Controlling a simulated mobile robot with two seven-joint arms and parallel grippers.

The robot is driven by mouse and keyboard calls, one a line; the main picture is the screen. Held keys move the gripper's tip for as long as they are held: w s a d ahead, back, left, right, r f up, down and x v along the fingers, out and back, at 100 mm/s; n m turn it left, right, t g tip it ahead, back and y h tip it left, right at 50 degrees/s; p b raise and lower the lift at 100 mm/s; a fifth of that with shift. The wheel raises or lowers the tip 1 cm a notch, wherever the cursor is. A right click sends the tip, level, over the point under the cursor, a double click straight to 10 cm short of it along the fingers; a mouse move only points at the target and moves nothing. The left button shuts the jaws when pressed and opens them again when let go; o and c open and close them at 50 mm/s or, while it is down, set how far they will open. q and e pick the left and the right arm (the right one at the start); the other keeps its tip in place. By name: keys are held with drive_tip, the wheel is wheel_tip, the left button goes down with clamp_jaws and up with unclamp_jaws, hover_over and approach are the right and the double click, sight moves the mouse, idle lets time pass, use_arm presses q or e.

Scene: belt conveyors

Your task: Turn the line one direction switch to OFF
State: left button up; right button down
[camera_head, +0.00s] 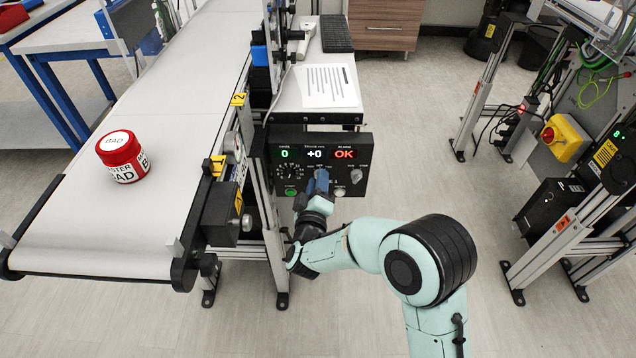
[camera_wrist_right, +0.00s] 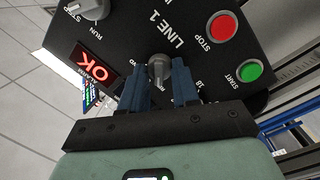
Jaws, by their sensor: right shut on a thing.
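The line one control panel (camera_head: 347,147) hangs at the end of the belt's side frame, with its displays reading 0, +0 and a red OK. The wrist view shows the panel (camera_wrist_right: 135,33) close up, marked LINE 1. My right gripper (camera_head: 321,181) reaches the middle of the panel's lower row. In the wrist view its blue fingers (camera_wrist_right: 160,84) are shut around the grey direction switch (camera_wrist_right: 158,68), one on each side. The fingers hide part of the switch's labels, so its setting is hard to read. My left gripper is out of view.
A red STOP button (camera_wrist_right: 222,26) and a green START button (camera_wrist_right: 249,70) sit beside the switch. A RUN/STEP knob (camera_head: 357,176) is to its right in the head view. A red jar (camera_head: 122,157) marked BAD stands on the white belt (camera_head: 110,240).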

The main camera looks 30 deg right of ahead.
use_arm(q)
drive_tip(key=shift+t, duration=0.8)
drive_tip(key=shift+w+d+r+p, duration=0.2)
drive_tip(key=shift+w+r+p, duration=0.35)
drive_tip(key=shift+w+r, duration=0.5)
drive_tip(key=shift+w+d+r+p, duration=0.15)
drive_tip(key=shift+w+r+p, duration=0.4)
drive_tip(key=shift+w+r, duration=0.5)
use_arm(e)
drive_tip(key=shift+r+m+y, duration=0.15)
drive_tip(key=shift+m+y, duration=0.25)
drive_tip(key=shift+m, duration=3.7)
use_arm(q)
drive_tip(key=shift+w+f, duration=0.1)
use_arm(e)
drive_tip(key=c, duration=0.8)
unclamp_jaws()
drive_tip(key=shift+s, duration=0.1)
